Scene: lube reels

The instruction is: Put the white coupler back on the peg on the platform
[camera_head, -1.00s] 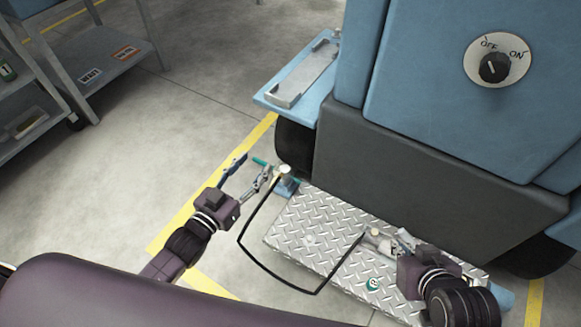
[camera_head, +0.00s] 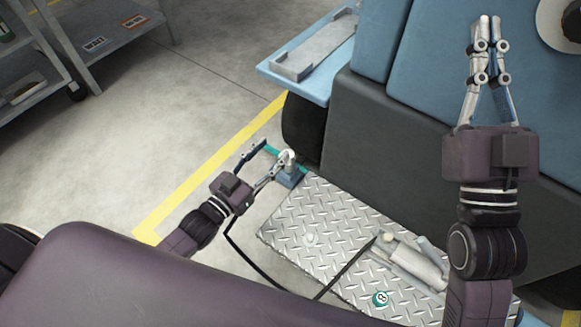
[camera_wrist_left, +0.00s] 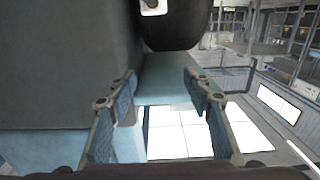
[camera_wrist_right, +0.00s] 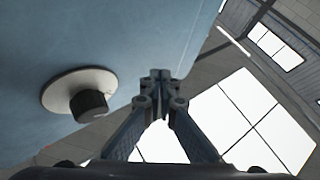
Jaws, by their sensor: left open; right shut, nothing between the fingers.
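A white curved piece (camera_head: 288,157), which looks like the coupler, sits upright on a small blue block (camera_head: 290,177) at the platform's back left corner. My left gripper (camera_head: 268,156) is open just left of it, one finger close to it; I cannot tell whether they touch. In the left wrist view my open fingers (camera_wrist_left: 161,82) have nothing visible between them. A small pale knob (camera_head: 310,240), possibly the peg, stands on the diamond-plate platform (camera_head: 325,215). My right gripper (camera_head: 483,22) is shut and empty, raised in front of the blue machine (camera_head: 430,80).
A grey pump-like tool (camera_head: 415,262) lies on the platform with a black hose (camera_head: 348,268). A teal ball marked 8 (camera_head: 380,299) is in front of it. A blue shelf with a metal tray (camera_head: 318,45) juts out behind.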

